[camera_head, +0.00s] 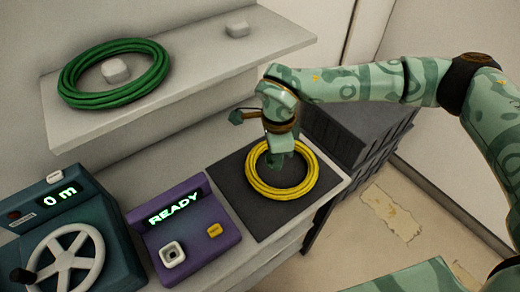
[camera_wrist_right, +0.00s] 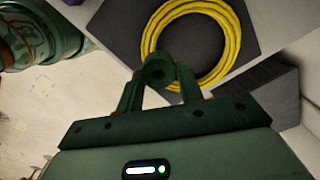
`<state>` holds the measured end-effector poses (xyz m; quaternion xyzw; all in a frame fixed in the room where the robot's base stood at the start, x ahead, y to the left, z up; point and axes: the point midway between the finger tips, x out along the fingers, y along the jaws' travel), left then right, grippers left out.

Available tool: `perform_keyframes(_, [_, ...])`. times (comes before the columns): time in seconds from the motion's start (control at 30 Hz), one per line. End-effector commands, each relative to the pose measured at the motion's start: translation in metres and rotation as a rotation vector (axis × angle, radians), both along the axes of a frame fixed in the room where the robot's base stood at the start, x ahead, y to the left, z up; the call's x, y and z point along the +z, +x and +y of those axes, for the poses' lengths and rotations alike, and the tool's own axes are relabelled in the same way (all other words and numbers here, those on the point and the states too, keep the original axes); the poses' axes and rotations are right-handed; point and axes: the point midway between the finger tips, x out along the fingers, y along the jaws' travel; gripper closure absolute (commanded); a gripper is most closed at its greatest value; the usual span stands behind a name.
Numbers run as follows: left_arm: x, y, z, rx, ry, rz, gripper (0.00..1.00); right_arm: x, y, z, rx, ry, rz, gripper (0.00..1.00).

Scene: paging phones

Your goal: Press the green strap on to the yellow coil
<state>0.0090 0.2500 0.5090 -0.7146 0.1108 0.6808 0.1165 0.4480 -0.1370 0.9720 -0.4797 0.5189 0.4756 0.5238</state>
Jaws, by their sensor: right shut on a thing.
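The yellow coil (camera_head: 309,184) lies flat on a dark square mat (camera_head: 237,190); it also shows in the right wrist view (camera_wrist_right: 234,48). My right gripper (camera_head: 275,159) points down over the coil's far side and opening. In the right wrist view my right gripper (camera_wrist_right: 157,80) has its fingers closed on a small dark green rounded piece, the green strap (camera_wrist_right: 157,71). It appears in front of the coil's near-left edge there. I cannot tell whether the strap touches the coil. My left gripper is out of view.
A green coil (camera_head: 70,91) and two small pale blocks (camera_head: 116,71) (camera_head: 237,29) are on the shelf (camera_head: 188,82). A purple box (camera_head: 190,239) reading READY and a teal box (camera_head: 84,206) with a handwheel (camera_head: 65,262) stand left of the mat. Dark drawers (camera_head: 360,140) stand right.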

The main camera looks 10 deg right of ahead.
Motion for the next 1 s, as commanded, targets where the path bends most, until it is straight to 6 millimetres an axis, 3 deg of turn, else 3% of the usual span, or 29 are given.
perform_keyframes(0.1, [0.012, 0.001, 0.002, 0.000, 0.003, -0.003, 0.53, -0.010, 0.011, 0.019, -0.363, 0.003, 0.005, 0.85])
perform_keyframes(0.2, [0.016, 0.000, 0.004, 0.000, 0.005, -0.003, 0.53, -0.019, 0.016, 0.030, -0.599, 0.004, 0.007, 0.85])
perform_keyframes(0.33, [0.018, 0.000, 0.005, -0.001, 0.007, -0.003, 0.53, -0.027, 0.020, 0.038, -0.778, 0.005, 0.010, 0.85])
perform_keyframes(0.67, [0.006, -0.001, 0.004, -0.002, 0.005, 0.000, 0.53, -0.045, 0.020, 0.040, -0.835, 0.004, 0.013, 0.85])
perform_keyframes(1.0, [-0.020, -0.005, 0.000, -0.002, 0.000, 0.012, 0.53, -0.081, 0.020, 0.039, -0.834, 0.003, 0.013, 0.85])
